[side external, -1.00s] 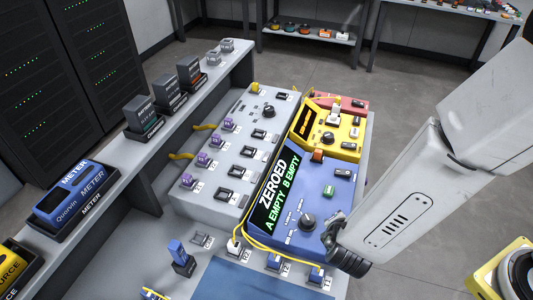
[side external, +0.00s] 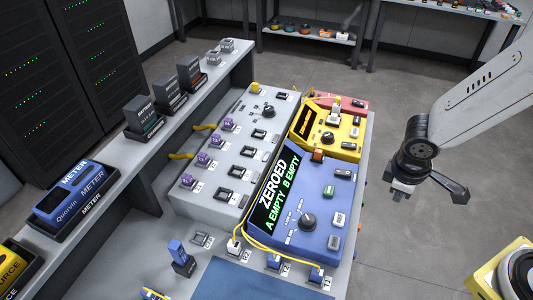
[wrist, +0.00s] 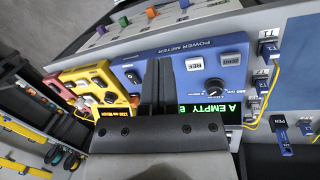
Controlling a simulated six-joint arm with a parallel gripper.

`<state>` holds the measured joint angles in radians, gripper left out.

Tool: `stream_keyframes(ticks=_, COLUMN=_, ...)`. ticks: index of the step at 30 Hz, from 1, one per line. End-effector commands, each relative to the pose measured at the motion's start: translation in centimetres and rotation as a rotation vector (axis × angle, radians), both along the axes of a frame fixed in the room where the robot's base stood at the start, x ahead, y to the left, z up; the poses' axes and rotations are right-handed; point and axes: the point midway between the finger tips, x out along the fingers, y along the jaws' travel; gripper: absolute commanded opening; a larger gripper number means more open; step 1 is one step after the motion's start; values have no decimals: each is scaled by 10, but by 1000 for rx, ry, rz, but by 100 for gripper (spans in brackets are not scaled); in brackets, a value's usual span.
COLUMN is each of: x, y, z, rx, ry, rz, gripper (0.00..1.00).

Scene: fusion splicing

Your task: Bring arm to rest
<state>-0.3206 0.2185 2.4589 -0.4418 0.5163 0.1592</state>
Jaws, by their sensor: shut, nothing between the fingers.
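My gripper (wrist: 158,80) is shut and empty; its two dark fingers lie side by side in the wrist view. In the side view, the dark end of my arm (side external: 418,160) hangs over the floor to the right of the bench, apart from everything on it. The blue power meter (side external: 322,190) stands on the bench to its left. The meter's screen reads "ZEROED" and "A EMPTY B EMPTY". The meter also shows in the wrist view (wrist: 205,50), its screen partly hidden behind my gripper.
A yellow device (side external: 347,133) and a red one (side external: 356,102) stand behind the meter. A grey panel (side external: 212,203) with purple plugs is left of it. Yellow cables (side external: 262,244) loop at the meter's front. A yellow-rimmed machine (side external: 487,284) is at lower right. The floor between is clear.

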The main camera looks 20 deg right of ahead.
Motion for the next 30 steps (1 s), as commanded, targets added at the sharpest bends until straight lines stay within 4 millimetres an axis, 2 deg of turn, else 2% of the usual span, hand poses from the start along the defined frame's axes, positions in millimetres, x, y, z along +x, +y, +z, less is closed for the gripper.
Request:
stream_keyframes(ticks=6, x=5, y=-28, z=21, rx=168, ry=-111, rz=-300, gripper=0)
stream_keyframes(ticks=12, x=9, y=-46, z=34, rx=255, ry=-198, rz=-473, gripper=0)
stream_keyframes(ticks=17, x=10, y=-51, z=37, rx=278, ry=-226, rz=-523, gripper=0)
stream_keyframes(ticks=30, x=10, y=-51, z=38, rx=279, ry=-226, rz=-526, gripper=0)
